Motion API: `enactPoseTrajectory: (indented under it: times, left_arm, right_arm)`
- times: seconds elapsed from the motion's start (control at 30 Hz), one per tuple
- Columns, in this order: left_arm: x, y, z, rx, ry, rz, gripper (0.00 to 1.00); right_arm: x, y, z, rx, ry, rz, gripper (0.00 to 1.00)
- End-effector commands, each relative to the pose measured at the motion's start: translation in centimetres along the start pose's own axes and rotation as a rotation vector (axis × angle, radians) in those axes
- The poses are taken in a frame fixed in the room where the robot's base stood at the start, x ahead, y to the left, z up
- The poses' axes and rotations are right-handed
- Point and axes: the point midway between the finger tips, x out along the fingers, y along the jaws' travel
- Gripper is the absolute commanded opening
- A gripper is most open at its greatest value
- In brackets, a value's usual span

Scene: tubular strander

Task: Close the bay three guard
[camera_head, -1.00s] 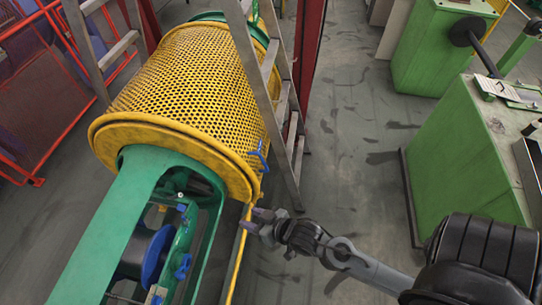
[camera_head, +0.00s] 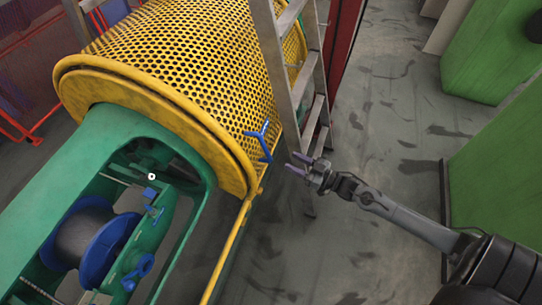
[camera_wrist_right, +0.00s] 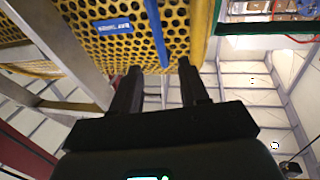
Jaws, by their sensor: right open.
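A yellow perforated guard (camera_head: 190,60) curves over the strander's tube, with a solid yellow rim at its near end. A blue Y-shaped handle (camera_head: 262,142) sits on its lower right side. My right gripper (camera_head: 297,165) is open and empty, just right of the handle and apart from it. In the right wrist view the open fingers (camera_wrist_right: 160,68) point at the perforated guard (camera_wrist_right: 186,22), with a blue bar (camera_wrist_right: 155,30) of the handle between and beyond them. A blue label (camera_wrist_right: 112,25) there is too small to read. No bay number is legible. My left gripper is out of view.
A metal ladder (camera_head: 284,70) stands close beside the guard, near my right gripper. A green frame (camera_head: 70,180) holds a blue-flanged spool (camera_head: 107,250). A yellow rail (camera_head: 228,252) runs along the floor side. Green cabinets (camera_head: 495,165) stand right.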

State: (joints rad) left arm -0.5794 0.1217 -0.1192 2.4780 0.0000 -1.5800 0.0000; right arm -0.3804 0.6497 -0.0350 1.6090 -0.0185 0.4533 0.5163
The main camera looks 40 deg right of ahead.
Motion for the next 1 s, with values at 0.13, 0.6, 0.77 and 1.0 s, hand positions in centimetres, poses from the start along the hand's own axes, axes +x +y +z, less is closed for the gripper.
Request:
enactPoseTrajectory:
  times: [0.13,0.6,0.77,1.0]
  left_arm:
    - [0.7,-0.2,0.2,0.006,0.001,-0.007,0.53]
    - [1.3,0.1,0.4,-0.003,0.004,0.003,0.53]
    - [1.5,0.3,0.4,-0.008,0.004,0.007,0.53]
    - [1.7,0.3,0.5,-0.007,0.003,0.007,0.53]
  right_arm:
    - [0.8,0.1,0.4,-0.004,0.006,0.000,0.44]
    - [7.4,0.1,0.3,-0.003,0.007,0.001,0.44]
    - [9.4,0.1,0.3,-0.003,0.007,0.001,0.44]
    - [10.9,0.1,0.3,-0.003,0.004,0.000,0.44]
